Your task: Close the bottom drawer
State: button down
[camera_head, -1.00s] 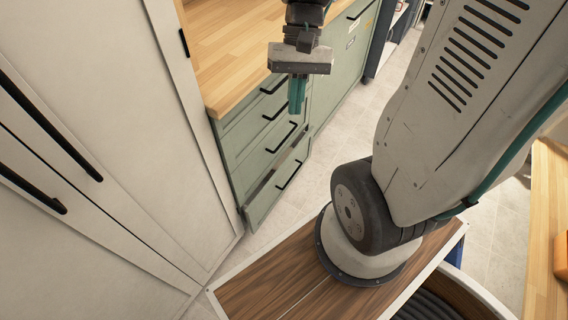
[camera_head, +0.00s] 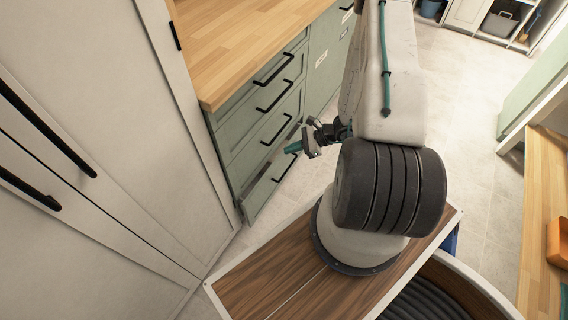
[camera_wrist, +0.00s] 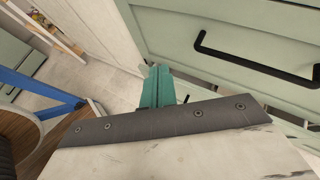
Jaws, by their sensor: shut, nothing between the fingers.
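The green drawer unit (camera_head: 235,140) stands under a wooden worktop and has several drawers with black bar handles. Its bottom drawer (camera_head: 262,198) stands slightly out, with a narrow dark gap along its top edge. My gripper (camera_head: 291,149) has teal fingers, shut and empty, pointing left near the front of the lower drawers. Contact with the drawer cannot be made out. In the wrist view the shut fingers (camera_wrist: 157,86) are beside a green drawer front with a black handle (camera_wrist: 255,62); which drawer this is, I cannot tell.
A tall white cabinet (camera_head: 90,200) with black handles stands close on the left. The wooden worktop (camera_head: 240,45) lies above the drawers. Light tiled floor (camera_head: 455,120) is free to the right. Another wooden counter (camera_head: 545,210) stands at the far right.

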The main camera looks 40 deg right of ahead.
notch_tip(320, 180, down, 10)
jog(key=s+d+m+t+h, duration=0.2)
jog(key=d+m+h, duration=0.1)
jog(key=m, duration=0.1)
jog(key=m+h, duration=0.3)
jog(key=h, duration=0.1)
send_near(279, 163)
notch_tip(279, 163, down, 3)
jog(key=w, duration=0.1)
jog(key=w+a, duration=0.1)
jog(key=w, duration=0.1)
jog(key=shift+w+a+f, duration=0.15)
jog(key=shift+a+f, duration=0.05)
jog(key=shift+f, duration=0.1)
jog(key=shift+w+a, duration=0.1)
jog(key=shift+w, duration=0.3)
